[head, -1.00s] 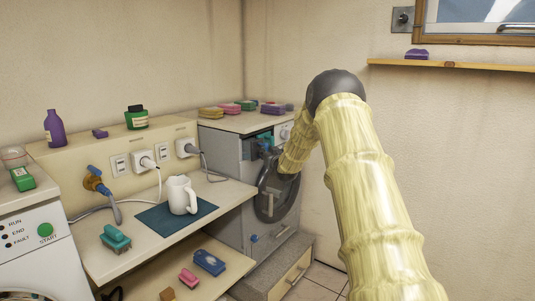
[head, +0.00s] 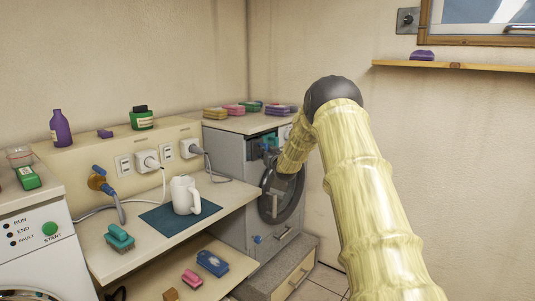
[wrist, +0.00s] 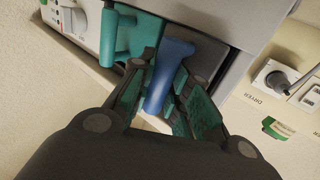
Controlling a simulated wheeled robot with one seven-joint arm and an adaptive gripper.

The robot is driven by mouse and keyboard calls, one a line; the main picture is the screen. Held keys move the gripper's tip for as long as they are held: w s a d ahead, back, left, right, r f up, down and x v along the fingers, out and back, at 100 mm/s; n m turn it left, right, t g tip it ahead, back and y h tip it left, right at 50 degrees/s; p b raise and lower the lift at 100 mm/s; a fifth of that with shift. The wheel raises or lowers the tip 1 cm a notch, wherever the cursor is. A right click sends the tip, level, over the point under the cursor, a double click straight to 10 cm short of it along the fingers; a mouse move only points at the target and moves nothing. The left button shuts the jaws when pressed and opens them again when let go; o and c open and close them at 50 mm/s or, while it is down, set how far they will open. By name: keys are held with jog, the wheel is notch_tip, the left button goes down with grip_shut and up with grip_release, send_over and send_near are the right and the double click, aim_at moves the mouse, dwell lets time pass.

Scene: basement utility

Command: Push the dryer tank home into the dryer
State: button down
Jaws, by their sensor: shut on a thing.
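The dryer (head: 232,165) is the grey machine in the far corner, with a dark round door (head: 277,205). In the wrist view my gripper (wrist: 160,72) is shut on a blue handle (wrist: 168,72) at the dryer's upper front. The blue handle stands out from a dark recessed face (wrist: 206,58). A teal handle (wrist: 124,32) sits just left of it. How deep the tank sits in its slot cannot be told, since my fingers and the handle cover it. In the head view my arm hides most of my gripper.
A knob panel (wrist: 72,20) is beside the teal handle. A counter (head: 150,225) with a white jug (head: 184,195) on a dark mat stands left of the dryer. Plugs and a cable (head: 205,165) are on the wall box behind. Sponges lie on the dryer top.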

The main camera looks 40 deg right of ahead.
jog(key=shift+w+a, duration=0.15)
jog(key=shift+w, duration=0.7)
jog(key=c, duration=1.3)
grip_release()
jog(key=v, duration=1.2)
